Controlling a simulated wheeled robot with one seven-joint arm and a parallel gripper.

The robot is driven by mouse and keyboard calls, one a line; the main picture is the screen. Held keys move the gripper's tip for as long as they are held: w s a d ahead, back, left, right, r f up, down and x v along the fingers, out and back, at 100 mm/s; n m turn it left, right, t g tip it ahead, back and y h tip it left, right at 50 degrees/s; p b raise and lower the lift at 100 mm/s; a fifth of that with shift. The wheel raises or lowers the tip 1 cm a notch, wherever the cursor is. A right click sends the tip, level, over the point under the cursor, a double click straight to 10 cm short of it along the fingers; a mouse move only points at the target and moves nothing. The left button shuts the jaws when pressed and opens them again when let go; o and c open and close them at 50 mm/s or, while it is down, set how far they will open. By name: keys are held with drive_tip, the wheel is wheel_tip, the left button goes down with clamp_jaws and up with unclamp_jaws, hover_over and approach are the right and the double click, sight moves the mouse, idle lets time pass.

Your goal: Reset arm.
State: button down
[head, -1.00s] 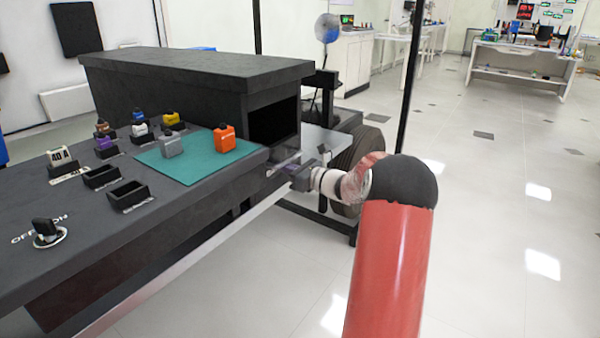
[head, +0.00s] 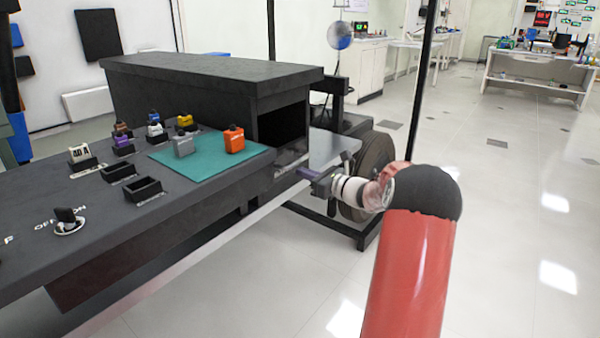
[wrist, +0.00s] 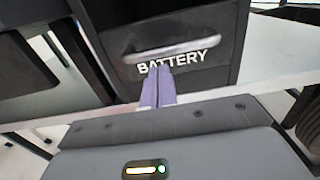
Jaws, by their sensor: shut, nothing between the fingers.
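My gripper (wrist: 158,88) has two purple fingers, pressed together and empty in the wrist view. It points at a dark panel (wrist: 190,30) marked BATTERY, with a metal handle (wrist: 170,52) above the fingertips. I cannot tell if the fingertips touch the panel. In the head view my gripper (head: 306,174) is at the right end of the dark bench, below the open end of the black box. My red arm (head: 408,270) reaches to it from the lower right.
The bench holds a black box (head: 200,70), a teal mat (head: 208,158) with an orange fuse (head: 234,139) and a grey fuse (head: 183,144), and a switch (head: 67,219). A wheel (head: 375,165) stands behind my wrist. A dark post (head: 418,90) rises nearby. The floor at right is clear.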

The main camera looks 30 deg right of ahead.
drive_tip(key=v, duration=0.9)
drive_tip(key=s+a+n+g, duration=0.3)
drive_tip(key=a+n, duration=0.2)
drive_tip(key=a, duration=0.4)
drive_tip(key=s+a+n+g+y, duration=0.15)
drive_tip(key=a+n+g, duration=0.25)
drive_tip(key=a, duration=0.4)
drive_tip(key=s+a+n+g, duration=0.3)
drive_tip(key=s+a+n, duration=0.15)
drive_tip(key=a, duration=0.45)
drive_tip(key=s+a+n+h, duration=0.2)
drive_tip(key=s+n+h, duration=0.2)
drive_tip(key=s+n, duration=0.5)
drive_tip(key=s+a+n+g+h, duration=0.1)
drive_tip(key=s+n+h, duration=0.3)
drive_tip(key=s+n, duration=0.5)
drive_tip(key=shift+s+a+f, duration=0.35)
drive_tip(key=shift+s+a, duration=0.4)
drive_tip(key=shift+s, duration=0.35)
drive_tip(key=shift+h, duration=0.25)
